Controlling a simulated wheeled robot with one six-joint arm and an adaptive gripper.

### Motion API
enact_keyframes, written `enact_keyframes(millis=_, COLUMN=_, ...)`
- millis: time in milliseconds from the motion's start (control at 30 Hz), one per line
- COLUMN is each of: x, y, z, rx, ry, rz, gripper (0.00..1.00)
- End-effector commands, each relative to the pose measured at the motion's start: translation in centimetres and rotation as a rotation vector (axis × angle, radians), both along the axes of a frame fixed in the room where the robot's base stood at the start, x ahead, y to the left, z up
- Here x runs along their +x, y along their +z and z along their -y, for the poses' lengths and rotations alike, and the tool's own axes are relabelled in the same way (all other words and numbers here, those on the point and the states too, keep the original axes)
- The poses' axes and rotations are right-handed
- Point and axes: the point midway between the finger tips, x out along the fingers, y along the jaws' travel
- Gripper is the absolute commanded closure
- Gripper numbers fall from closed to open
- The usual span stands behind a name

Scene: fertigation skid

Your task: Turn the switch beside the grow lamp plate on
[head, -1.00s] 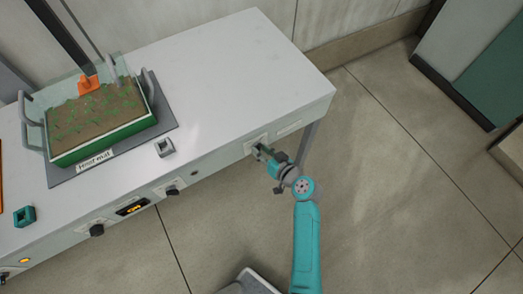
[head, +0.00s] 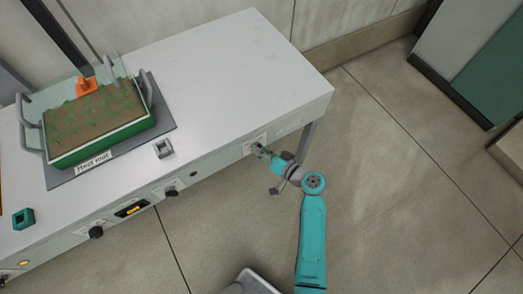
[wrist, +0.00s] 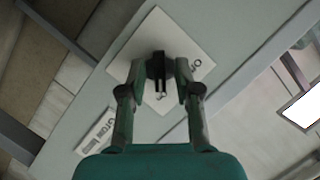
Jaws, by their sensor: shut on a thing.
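The switch is a black knob (wrist: 158,68) on a square white plate (wrist: 190,45) fixed to the bench's front face. Printing that seems to read "On" shows on the plate, partly hidden by my fingers. My gripper (wrist: 160,75) is shut on the knob, one finger on each side. In the head view my gripper (head: 264,153) meets the bench front near its right end and mostly hides the knob. The grow lamp plate (wrist: 96,133) is a white label beside the switch plate, reading "Grow" with the rest unclear; it also shows in the head view (head: 288,127).
The white bench (head: 230,70) carries a planter tray (head: 105,135) on a grey heat mat (head: 165,115). Other black knobs (head: 171,191) and an amber display (head: 131,208) sit along its front. The floor right of my arm is clear.

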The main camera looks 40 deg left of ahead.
Motion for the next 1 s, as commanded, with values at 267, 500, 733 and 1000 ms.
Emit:
enact_keyframes(millis=267, x=-0.1, y=-0.2, z=0.1, rx=-0.003, ry=0.0, rz=-0.002, gripper=1.0)
enact_keyframes(millis=500, x=0.0, y=-0.1, z=0.0, rx=-0.002, ry=-0.001, rz=0.0, gripper=0.62)
enact_keyframes(millis=733, x=-0.1, y=0.2, z=1.1, rx=-0.002, ry=-0.003, rz=0.001, gripper=0.62)
enact_keyframes(millis=1000, x=-0.5, y=1.4, z=5.9, rx=-0.002, ry=-0.005, rz=0.0, gripper=0.62)
